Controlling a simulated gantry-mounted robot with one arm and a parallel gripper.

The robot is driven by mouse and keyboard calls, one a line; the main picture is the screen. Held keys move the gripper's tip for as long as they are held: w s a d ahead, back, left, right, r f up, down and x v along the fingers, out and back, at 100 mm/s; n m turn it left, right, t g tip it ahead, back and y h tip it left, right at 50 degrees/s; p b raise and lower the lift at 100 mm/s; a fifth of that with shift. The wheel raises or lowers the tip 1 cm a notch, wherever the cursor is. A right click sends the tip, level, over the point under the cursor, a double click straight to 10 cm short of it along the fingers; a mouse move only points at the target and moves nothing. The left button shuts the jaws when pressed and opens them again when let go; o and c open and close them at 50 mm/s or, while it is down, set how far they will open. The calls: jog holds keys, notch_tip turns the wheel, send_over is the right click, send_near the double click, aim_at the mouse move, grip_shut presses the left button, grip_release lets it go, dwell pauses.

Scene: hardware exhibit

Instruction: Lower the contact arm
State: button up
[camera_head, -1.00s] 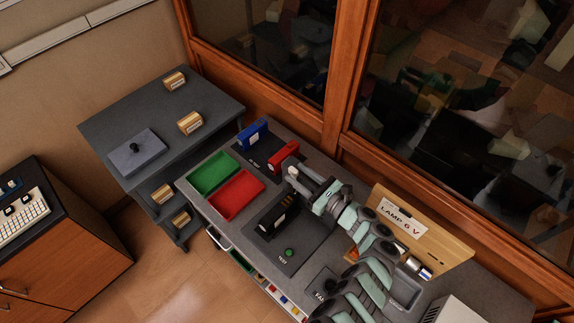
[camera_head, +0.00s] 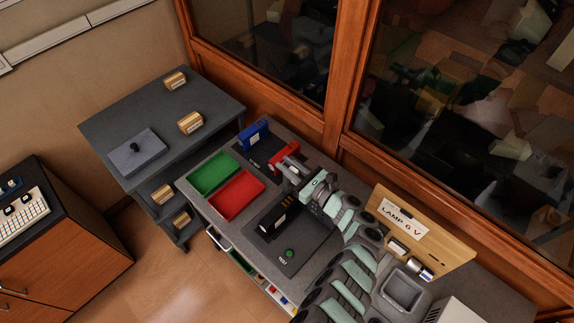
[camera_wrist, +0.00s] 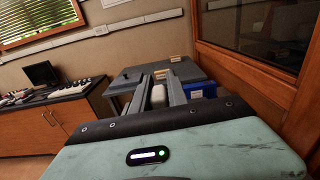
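My gripper (camera_head: 293,168) is in the head view above the back of the bench, beside the red block (camera_head: 284,159). Its two fingers also show in the wrist view (camera_wrist: 160,80), apart and pointing forward. A pale rounded piece (camera_wrist: 158,97) lies between them in that view, and I cannot tell whether they touch it. The black test fixture (camera_head: 268,226) with a green button (camera_head: 289,253) sits in front of my gripper. No part is clearly identifiable as the contact arm; my gripper hides some of this area.
A green tray (camera_head: 213,174) and a red tray (camera_head: 236,195) lie left of the fixture. A blue block (camera_head: 254,135) stands behind them. The lamp board (camera_head: 425,228) and a grey tray (camera_head: 402,291) are to the right. A wood-framed window borders the back.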

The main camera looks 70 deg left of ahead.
grip_shut()
dwell(0.9)
